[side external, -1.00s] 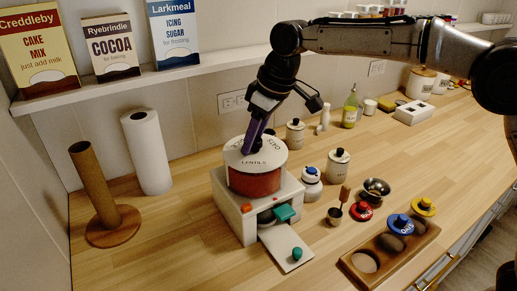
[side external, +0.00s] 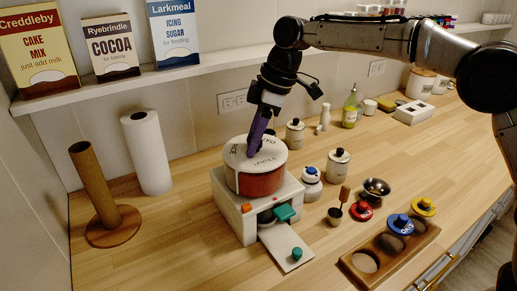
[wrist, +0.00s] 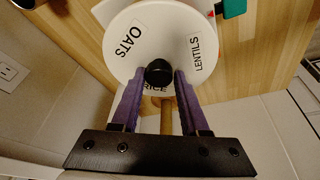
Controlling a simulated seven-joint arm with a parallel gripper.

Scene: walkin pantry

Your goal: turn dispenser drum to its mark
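The dispenser drum (side external: 264,184) has a red side and a white top marked OATS, RICE and LENTILS. It sits on a white dispenser base (side external: 231,213). In the side view LENTILS faces the front, slightly right, and a pale strip shows on the drum's left side. My gripper (side external: 251,153) points down at the drum top. In the wrist view its purple fingers (wrist: 160,76) close on both sides of the black knob (wrist: 159,72) at the drum's centre. The RICE label is partly hidden by the knob and fingers.
A teal part (side external: 285,212) and an extended white tray with a green knob (side external: 297,253) are at the base front. A blue-topped jar (side external: 311,184) stands close on the right. A paper roll (side external: 147,153) and an empty roll holder (side external: 100,195) stand left.

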